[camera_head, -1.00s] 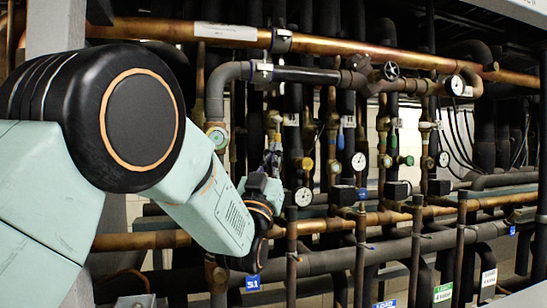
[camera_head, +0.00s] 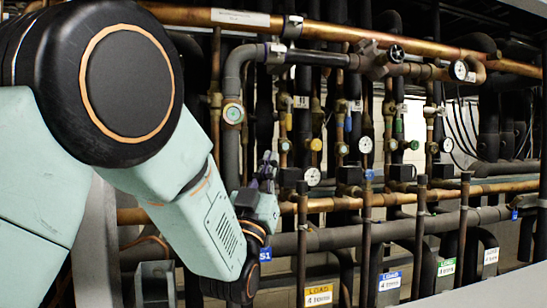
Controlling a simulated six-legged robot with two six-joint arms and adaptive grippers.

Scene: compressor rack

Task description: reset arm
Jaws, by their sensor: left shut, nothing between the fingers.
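My left arm comes in from the left, with a large black joint and pale green links. My left gripper (camera_head: 267,170) is at the end of this arm, small and dark, pointing up in front of the pipes. Its fingers are together and hold nothing. The wrist below it partly hides the pipes behind. My right gripper does not show.
A rack of copper and black pipes fills the view. It carries a black valve handle (camera_head: 396,54), a gauge (camera_head: 459,70), a green-rimmed gauge (camera_head: 233,113) and several more dials. Upright posts stand in front at the lower right.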

